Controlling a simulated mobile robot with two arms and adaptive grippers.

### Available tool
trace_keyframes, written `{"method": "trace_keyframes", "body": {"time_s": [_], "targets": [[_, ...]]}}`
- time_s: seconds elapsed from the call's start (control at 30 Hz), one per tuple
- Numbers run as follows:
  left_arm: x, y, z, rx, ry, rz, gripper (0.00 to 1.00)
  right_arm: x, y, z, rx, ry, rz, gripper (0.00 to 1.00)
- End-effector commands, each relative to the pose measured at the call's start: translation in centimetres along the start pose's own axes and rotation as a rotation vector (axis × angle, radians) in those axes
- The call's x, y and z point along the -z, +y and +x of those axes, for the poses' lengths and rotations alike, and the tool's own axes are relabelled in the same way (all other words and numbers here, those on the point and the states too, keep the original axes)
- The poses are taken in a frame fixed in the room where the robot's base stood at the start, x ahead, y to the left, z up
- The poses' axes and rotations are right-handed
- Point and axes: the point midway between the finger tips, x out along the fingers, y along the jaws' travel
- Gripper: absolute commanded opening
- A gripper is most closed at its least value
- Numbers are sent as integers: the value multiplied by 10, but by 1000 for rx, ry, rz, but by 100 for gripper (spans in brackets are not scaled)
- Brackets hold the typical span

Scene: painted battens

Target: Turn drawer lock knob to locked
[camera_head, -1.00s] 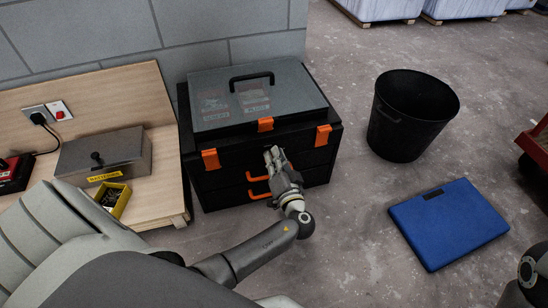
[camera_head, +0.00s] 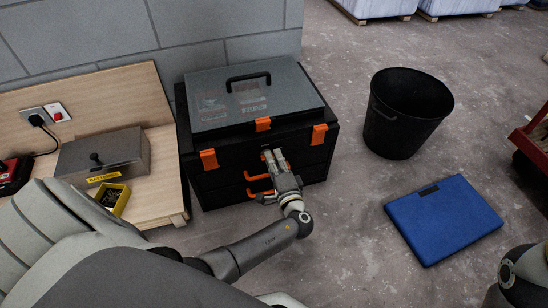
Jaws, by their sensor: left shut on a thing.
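A black tool chest (camera_head: 225,176) with orange latches and orange drawer handles stands on the floor against the block wall. Its grey lid (camera_head: 215,100) is closed, and both drawers look closed. My left gripper (camera_head: 272,156) is at the chest's front, near the top drawer and to the right of its orange handle (camera_head: 256,177). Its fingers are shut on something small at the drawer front. The lock knob is hidden behind the fingers, so its angle cannot be told. My right gripper does not show; only part of my right arm is at the lower right edge.
A wooden bench (camera_head: 152,203) at left holds a grey metal box (camera_head: 118,153) and a yellow bin (camera_head: 121,203) of small parts. A black bucket (camera_head: 403,125) and a blue case (camera_head: 445,222) are on the floor at right. Floor between is clear.

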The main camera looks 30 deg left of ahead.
Motion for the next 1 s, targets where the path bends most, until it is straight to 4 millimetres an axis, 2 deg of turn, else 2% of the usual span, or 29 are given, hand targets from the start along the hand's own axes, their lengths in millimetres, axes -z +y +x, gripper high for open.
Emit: {"method": "trace_keyframes", "body": {"time_s": [0.6, 0.63, 0.8, 1.0], "targets": [[2, 0, 1, 1, 4, 44, 0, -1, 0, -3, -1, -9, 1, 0], [2, 0, 0, 1, 4, 44, 10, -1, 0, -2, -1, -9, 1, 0], [1, 0, 0, 1, 3, 43, 30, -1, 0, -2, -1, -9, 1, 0], [0, 1, 0, 0, 2, 43, 30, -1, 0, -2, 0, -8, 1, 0]]}}
